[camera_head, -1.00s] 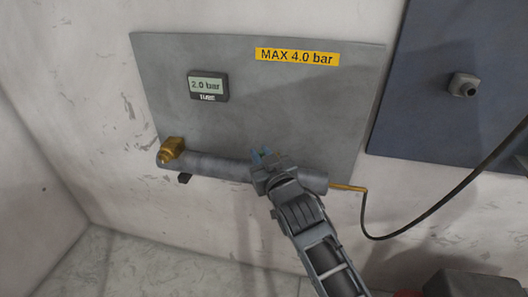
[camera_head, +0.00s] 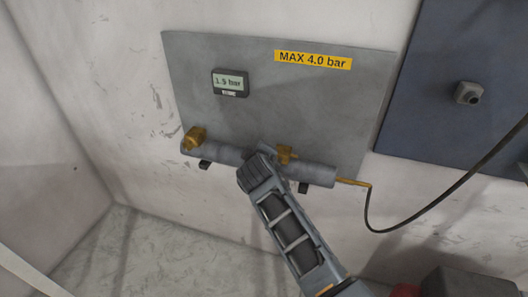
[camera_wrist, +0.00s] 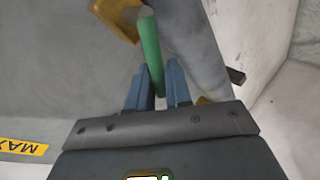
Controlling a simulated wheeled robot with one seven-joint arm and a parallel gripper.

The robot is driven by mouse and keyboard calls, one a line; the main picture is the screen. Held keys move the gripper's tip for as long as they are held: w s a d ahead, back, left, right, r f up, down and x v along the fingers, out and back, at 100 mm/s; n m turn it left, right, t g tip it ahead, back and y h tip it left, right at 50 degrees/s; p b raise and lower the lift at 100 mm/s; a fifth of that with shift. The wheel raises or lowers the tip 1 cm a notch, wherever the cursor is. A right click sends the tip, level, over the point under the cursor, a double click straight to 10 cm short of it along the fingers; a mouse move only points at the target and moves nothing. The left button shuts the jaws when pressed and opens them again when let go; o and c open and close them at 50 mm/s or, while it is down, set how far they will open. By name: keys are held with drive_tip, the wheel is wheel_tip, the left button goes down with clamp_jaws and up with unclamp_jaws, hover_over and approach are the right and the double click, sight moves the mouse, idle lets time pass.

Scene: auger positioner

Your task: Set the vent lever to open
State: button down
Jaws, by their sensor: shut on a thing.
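In the wrist view a green lever (camera_wrist: 151,48) runs down between the two blue fingers of my gripper (camera_wrist: 158,88), which is shut on it. In the head view my wrist hides the fingers and the lever. The grey tube (camera_head: 318,174) crosses the lower part of the panel. A brass fitting (camera_head: 195,137) sits at its left end, and another brass part (camera_head: 285,153) sits just right of my wrist. I cannot tell which marked position the lever is at. The small display (camera_head: 230,83) reads about 1.9 bar; its last digit is blurred.
The grey panel (camera_head: 350,105) carries a yellow MAX 4.0 bar label (camera_head: 313,60). A black cable (camera_head: 430,207) runs from the thin brass pipe at the tube's right end. A blue panel (camera_head: 450,130) with a grey knob (camera_head: 467,93) stands right. The floor at lower left looks clear.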

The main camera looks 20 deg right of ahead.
drive_tip(key=shift+w+a+f+n+g+h, duration=0.25)
drive_tip(key=shift+f+n+g+h, duration=0.4)
drive_tip(key=shift+n, duration=0.15)
drive_tip(key=shift+a+f+n+g+h, duration=0.1)
drive_tip(key=shift+f+n+g+h, duration=0.55)
drive_tip(key=shift+f+n+h, duration=0.2)
drive_tip(key=shift+f, duration=0.1)
drive_tip(key=c, duration=1.2)
unclamp_jaws()
drive_tip(key=v, duration=0.7)
drive_tip(key=shift+s+r, duration=0.25)
drive_tip(key=shift+a, duration=0.15)
